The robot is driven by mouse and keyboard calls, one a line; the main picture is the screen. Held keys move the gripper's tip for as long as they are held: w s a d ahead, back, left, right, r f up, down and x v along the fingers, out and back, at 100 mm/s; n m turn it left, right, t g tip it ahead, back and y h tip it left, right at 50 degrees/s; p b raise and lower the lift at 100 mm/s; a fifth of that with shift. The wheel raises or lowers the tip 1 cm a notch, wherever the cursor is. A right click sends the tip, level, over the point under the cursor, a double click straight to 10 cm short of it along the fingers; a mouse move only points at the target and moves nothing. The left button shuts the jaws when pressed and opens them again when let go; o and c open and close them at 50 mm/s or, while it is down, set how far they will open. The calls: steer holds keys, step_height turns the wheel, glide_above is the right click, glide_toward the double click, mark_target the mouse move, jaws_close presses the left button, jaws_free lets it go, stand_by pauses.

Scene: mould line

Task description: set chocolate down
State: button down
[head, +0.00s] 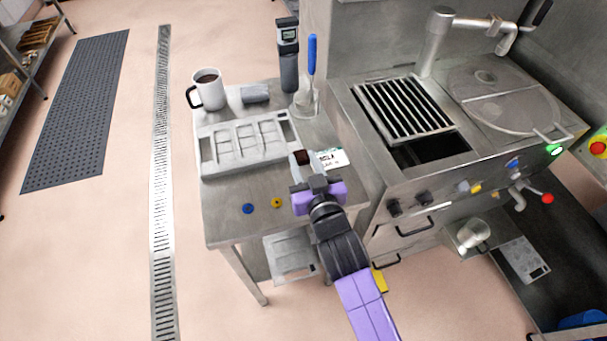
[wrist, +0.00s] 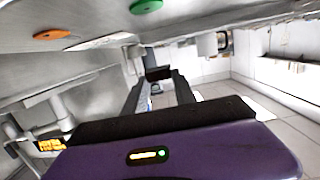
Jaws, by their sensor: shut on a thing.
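My gripper (head: 303,160) is shut on a small dark brown chocolate (head: 302,156), held between its fingertips. The chocolate shows as a dark block (wrist: 158,73) at the finger ends in the wrist view. In the head view the gripper is over the right part of the steel table (head: 225,222), by the right end of a pale mould tray (head: 222,170) with several cavities. I cannot tell how high the chocolate is above the table. A white card with print (head: 334,159) lies just right of the gripper, partly hidden by it.
The steel machine (head: 345,110) is to the right.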

steer(key=shift+f+b, duration=0.6)
steer(key=shift+f, duration=2.4)
steer(key=shift+f, duration=0.15)
steer(key=c, duration=1)
jaws_free()
steer(key=shift+r, duration=0.2)
steer(key=shift+s+d+f, duration=0.1)
steer(key=shift+s+d, duration=0.05)
steer(key=shift+s, duration=0.2)
steer(key=b+v, duration=0.2)
steer(key=v, duration=0.9)
steer(key=shift+s, duration=0.15)
